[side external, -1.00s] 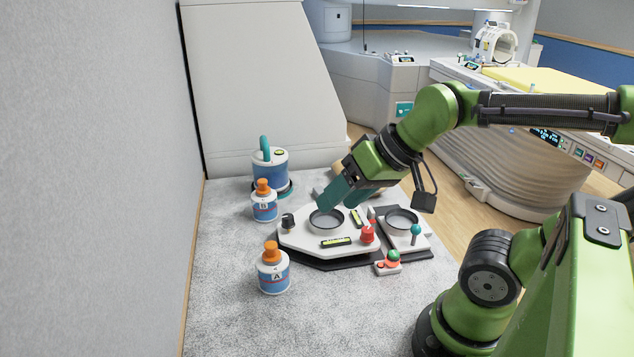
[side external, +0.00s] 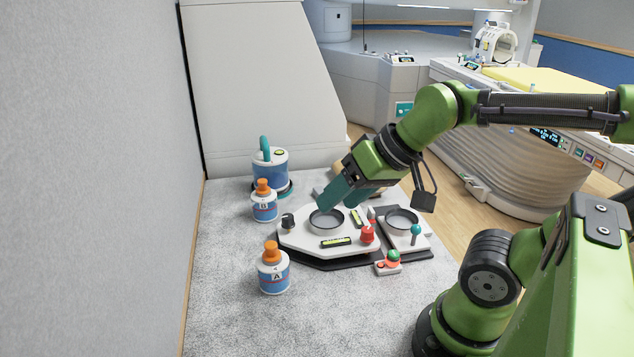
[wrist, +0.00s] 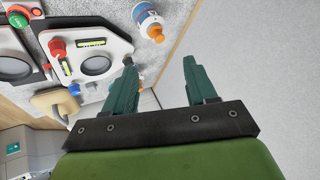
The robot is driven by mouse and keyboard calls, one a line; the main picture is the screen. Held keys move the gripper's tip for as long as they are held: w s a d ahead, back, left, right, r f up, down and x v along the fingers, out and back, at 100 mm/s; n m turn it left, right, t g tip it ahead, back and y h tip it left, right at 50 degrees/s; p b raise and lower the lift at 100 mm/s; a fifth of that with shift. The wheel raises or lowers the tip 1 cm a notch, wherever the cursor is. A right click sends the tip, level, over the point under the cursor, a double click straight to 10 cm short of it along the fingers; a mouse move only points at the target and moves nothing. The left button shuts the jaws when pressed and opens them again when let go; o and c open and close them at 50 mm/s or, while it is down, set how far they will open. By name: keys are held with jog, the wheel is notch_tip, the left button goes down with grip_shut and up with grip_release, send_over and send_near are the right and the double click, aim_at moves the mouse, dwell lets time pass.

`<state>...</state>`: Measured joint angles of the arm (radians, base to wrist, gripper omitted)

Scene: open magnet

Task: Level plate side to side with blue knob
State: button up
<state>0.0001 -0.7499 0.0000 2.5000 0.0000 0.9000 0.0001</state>
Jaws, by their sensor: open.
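The white plate (side external: 300,239) lies on a dark base and carries a round dark-rimmed opening. The blue knob (wrist: 75,89) shows small at the plate's edge in the wrist view; in the side view I cannot make it out behind my gripper. A red knob (side external: 367,234) and a black knob (side external: 288,220) stand at other corners. Two yellow-green level vials, one front (side external: 336,242) and one side (side external: 356,218), sit on the plate; their bubbles are too small to read. My gripper (side external: 341,201) is open and empty above the plate's far side; its fingers also show in the wrist view (wrist: 159,62).
Bottle A (side external: 273,270) and bottle B (side external: 264,203) stand left of the plate. A blue-white canister (side external: 270,171) stands behind. A teal-knobbed lever (side external: 415,233) and a small red-green button box (side external: 389,263) sit at right. The front of the grey table is clear.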

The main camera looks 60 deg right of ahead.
jog(key=w+d+f+n+g+h, duration=0.15)
jog(key=w+d, duration=0.25)
jog(key=d, duration=1)
jog(key=w+d+f+n+g+h, duration=0.1)
jog(key=w+d+f, duration=0.15)
jog(key=d, duration=1.15)
jog(key=x, duration=1.6)
jog(key=shift+w+a+r, duration=0.15)
jog(key=shift+w+r, duration=0.05)
jog(key=shift+w, duration=0.15)
jog(key=shift+c, duration=0.4)
grip_shut()
